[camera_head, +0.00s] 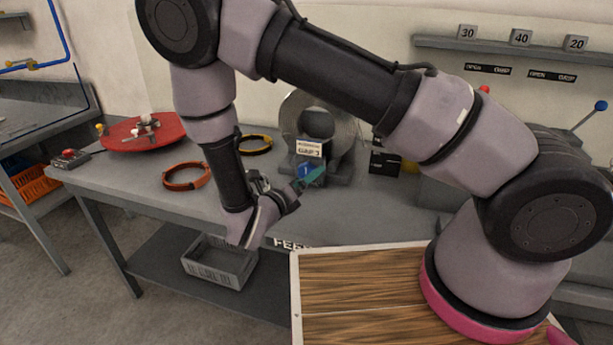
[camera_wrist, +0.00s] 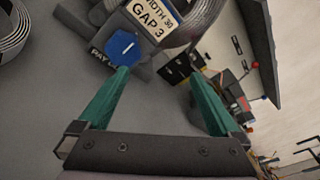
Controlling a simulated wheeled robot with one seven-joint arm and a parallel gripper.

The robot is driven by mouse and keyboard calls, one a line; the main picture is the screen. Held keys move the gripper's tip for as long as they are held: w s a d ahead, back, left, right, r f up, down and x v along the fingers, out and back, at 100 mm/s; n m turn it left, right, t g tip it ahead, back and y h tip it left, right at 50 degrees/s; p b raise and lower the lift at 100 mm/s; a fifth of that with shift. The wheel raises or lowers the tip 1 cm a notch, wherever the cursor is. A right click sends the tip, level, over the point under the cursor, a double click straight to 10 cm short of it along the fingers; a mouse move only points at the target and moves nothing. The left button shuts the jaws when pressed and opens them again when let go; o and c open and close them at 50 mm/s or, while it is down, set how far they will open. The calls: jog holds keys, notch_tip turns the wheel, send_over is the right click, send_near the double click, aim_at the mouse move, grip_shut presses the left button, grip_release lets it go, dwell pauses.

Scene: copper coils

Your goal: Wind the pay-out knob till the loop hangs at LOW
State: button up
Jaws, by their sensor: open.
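The blue pay-out knob (camera_wrist: 122,48) has a white line on its face and sits below a plate reading GAP 3 in the wrist view. It also shows in the head view (camera_head: 306,171), on the stand in front of a large coil (camera_head: 345,115). My gripper (camera_wrist: 160,74) has teal fingers, which are open and empty. In the wrist view the knob lies just beyond the left fingertip, not between the fingers. In the head view my gripper (camera_head: 300,184) is close in front of the knob; I cannot tell whether it touches. I cannot make out the loop or a LOW mark.
A red disc (camera_head: 143,131), an orange ring (camera_head: 187,177) and a yellow-black ring (camera_head: 254,145) lie left on the grey bench (camera_head: 150,172). A black box (camera_head: 384,162) stands right of the coil. A grey crate (camera_head: 219,262) sits on the lower shelf.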

aim_at(306, 174)
jog(key=a+f+n+t+y, duration=0.1)
jog(key=a+f+n+y, duration=0.1)
jog(key=f+n, duration=0.1)
jog(key=s+a+f+n+t+y, duration=0.1)
jog(key=n, duration=0.1)
jog(key=shift+s+a+f+t, duration=0.1)
jog(key=shift+a+f+t, duration=0.1)
jog(key=shift+a+t, duration=0.1)
jog(key=x, duration=1)
jog(key=shift+w+d, duration=0.15)
jog(key=shift+w, duration=0.15)
jog(key=c, duration=1.4)
